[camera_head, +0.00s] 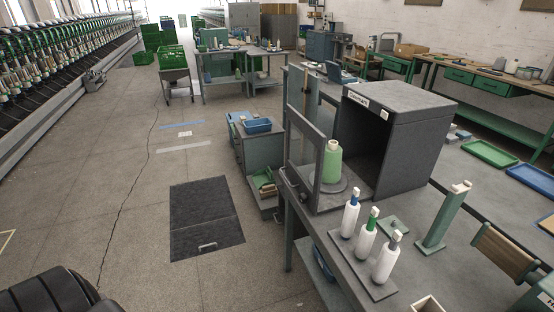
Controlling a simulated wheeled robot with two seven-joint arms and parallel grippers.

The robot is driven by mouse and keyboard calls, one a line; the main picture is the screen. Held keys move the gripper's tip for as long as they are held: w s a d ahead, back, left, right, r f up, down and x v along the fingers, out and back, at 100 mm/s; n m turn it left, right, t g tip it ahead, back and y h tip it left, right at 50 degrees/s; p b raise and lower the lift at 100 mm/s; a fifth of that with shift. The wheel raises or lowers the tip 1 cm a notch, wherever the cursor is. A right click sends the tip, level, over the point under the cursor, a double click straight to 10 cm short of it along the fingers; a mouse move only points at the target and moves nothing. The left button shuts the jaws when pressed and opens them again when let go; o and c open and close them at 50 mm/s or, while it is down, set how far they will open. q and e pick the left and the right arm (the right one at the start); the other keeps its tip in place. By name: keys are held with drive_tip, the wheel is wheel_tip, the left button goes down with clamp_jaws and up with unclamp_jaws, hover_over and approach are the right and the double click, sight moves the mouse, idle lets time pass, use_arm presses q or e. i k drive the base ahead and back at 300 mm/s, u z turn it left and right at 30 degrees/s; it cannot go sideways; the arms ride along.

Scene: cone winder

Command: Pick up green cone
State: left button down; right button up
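The green cone (332,163), light green with a pale top, stands upright on a round grey plate (328,185). The plate is at the front of an open grey box-like cabinet (402,110) on the workbench, to the right of centre. A framed clear panel (305,150) stands on the cone's left side and is close to it in the picture. Neither of my grippers is in view, and nothing is seen touching the cone.
A grey tray (378,288) with three white bobbins stands in front of the cabinet. A green post stand (443,220) is right of them. Green (491,153) and blue (533,178) trays lie farther right. A small cart (257,150) stands left of the bench. Floor at left is mostly clear.

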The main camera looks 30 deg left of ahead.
sight(331, 172)
drive_tip(key=u, duration=2.1)
drive_tip(key=i, duration=1.55)
drive_tip(key=z, duration=2.65)
